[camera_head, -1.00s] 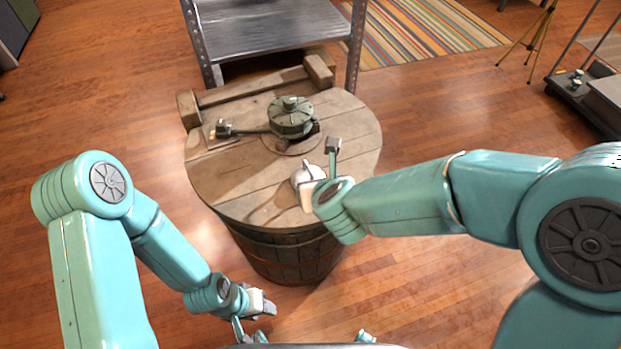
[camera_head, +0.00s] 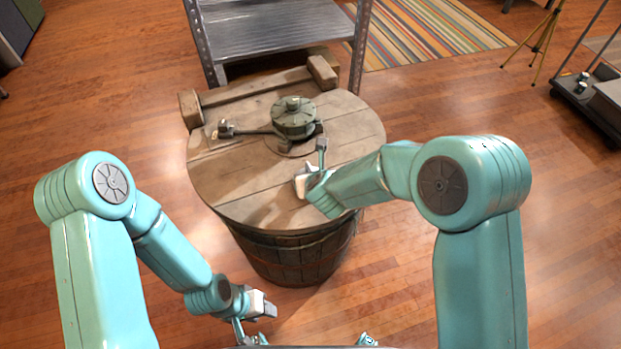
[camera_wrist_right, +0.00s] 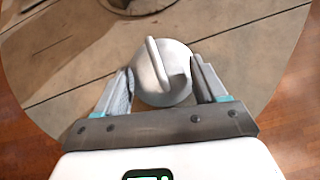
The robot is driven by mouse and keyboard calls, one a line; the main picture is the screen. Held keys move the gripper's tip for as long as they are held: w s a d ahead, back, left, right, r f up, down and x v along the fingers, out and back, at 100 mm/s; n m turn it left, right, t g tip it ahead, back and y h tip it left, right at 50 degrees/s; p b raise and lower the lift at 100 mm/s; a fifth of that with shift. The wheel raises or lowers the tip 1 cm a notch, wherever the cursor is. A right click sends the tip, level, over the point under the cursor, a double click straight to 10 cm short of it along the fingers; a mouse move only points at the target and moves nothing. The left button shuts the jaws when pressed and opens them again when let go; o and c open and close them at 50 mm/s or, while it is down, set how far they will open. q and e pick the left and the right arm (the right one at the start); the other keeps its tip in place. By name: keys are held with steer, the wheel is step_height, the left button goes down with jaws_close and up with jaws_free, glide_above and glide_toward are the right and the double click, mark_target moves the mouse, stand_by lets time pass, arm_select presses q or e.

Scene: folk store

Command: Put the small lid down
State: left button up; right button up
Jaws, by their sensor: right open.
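The small lid (camera_wrist_right: 163,75) is pale, round and domed, with a raised bar across its top. In the right wrist view it sits between the two fingers of my right gripper (camera_wrist_right: 163,66), which are open around it. Its edges are very near both fingers, and I cannot tell if they touch. Behind it is the wooden barrel top (camera_head: 245,195). In the head view my right gripper (camera_head: 314,168) is low over the front right of the barrel top and hides most of the lid. My left gripper (camera_head: 258,312) hangs empty-looking below, in front of the barrel; its jaw state is unclear.
A round green-grey device (camera_head: 294,118) with a side arm and a small block (camera_head: 225,128) stands on the barrel's back half. A wooden beam (camera_head: 260,88) edges the back. A metal shelf (camera_head: 275,30) stands behind. The barrel top's left front is clear.

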steer(key=shift+s, duration=0.1)
steer(key=c, duration=1.2)
jaws_close()
steer(key=shift+s, duration=0.1)
